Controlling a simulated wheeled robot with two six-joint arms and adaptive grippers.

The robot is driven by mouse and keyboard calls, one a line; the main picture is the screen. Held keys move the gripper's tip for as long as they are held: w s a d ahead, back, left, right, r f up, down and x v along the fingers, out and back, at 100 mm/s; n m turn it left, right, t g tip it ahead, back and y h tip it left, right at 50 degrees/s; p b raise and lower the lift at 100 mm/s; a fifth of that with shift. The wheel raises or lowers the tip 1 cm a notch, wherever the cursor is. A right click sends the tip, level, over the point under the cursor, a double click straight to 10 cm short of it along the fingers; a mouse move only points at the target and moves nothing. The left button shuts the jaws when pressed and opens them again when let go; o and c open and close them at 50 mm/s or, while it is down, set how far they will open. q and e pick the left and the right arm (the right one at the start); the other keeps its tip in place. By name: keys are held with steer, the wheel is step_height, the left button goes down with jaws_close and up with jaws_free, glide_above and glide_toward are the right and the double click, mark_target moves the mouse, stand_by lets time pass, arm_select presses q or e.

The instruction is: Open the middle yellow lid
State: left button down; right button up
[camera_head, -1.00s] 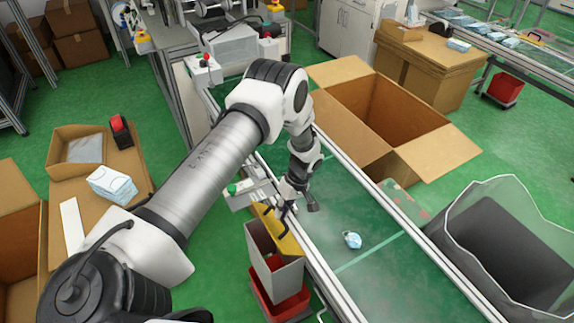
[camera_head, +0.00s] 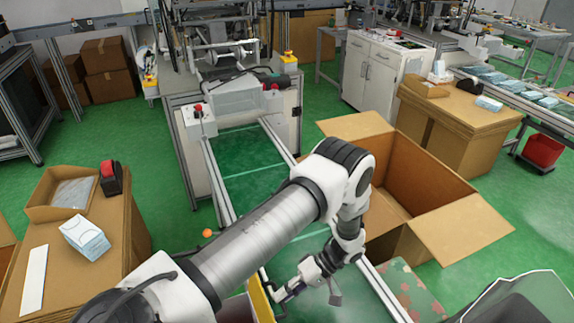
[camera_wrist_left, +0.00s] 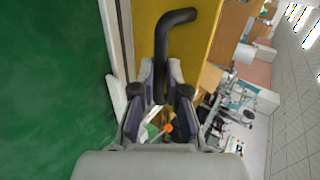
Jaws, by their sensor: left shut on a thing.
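The yellow lid (camera_head: 261,303) shows at the bottom edge of the head view as a narrow, steeply raised strip, partly cut off by the frame. In the left wrist view the yellow lid (camera_wrist_left: 205,30) fills the upper middle, with its bent black handle (camera_wrist_left: 163,50). My left gripper (camera_head: 277,293) is beside the lid in the head view. In the left wrist view my left gripper (camera_wrist_left: 166,95) has its fingers on both sides of the handle's lower end, shut on it. The bin under the lid is mostly hidden by my arm and the frame edge.
The green conveyor (camera_head: 255,182) with metal rails runs beside my left arm. A large open carton (camera_head: 440,205) stands to its right. At left, a cardboard stack carries a white-and-blue box (camera_head: 85,237). An orange ball-like thing (camera_head: 207,233) shows near the conveyor.

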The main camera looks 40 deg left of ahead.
arm_select(q)
steer(key=shift+f, duration=0.35)
steer(key=c, duration=1.3)
jaws_free()
steer(key=shift+c, duration=0.2)
steer(key=shift+o, duration=0.7)
steer(key=shift+w+f, duration=0.1)
steer(key=shift+w, duration=0.15)
steer(key=v, duration=1.2)
steer(key=shift+a, duration=0.1)
